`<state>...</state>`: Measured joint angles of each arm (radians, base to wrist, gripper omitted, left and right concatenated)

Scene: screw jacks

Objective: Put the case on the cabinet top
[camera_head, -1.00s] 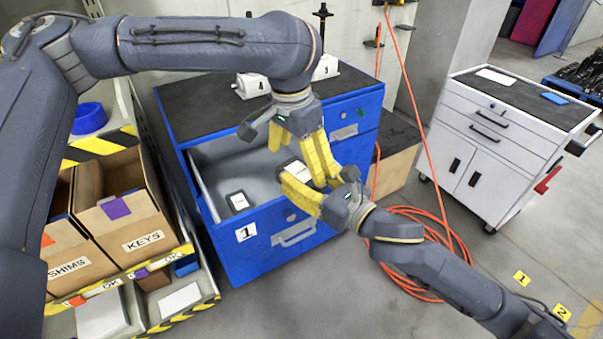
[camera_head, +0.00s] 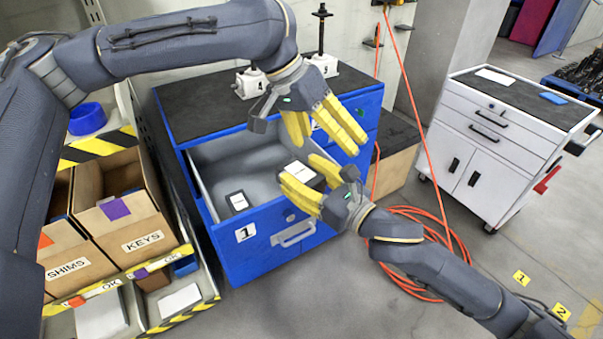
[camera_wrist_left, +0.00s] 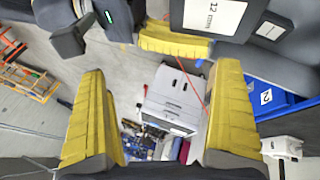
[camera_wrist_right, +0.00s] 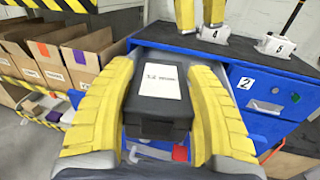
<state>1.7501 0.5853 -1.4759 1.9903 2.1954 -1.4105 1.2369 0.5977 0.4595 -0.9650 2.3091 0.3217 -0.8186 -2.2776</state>
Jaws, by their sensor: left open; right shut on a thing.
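The case is a dark box with a white label (camera_head: 303,171), held over the right part of the open drawer. It fills the middle of the right wrist view (camera_wrist_right: 157,90) and shows at the top of the left wrist view (camera_wrist_left: 215,17). My right gripper (camera_head: 306,177) is shut on it, with a yellow finger along each side. My left gripper (camera_head: 322,130) is open and empty, above and behind the case, near the cabinet's front edge. The blue cabinet's dark top (camera_head: 195,108) is partly hidden by my left arm.
The open drawer (camera_head: 292,236), marked 1, holds another small dark case (camera_head: 238,201). Two white screw jacks (camera_head: 250,83) (camera_head: 322,66) stand at the back of the cabinet top; its left part is clear. Bins (camera_head: 120,215) stand left, a white tool cart (camera_head: 500,140) right.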

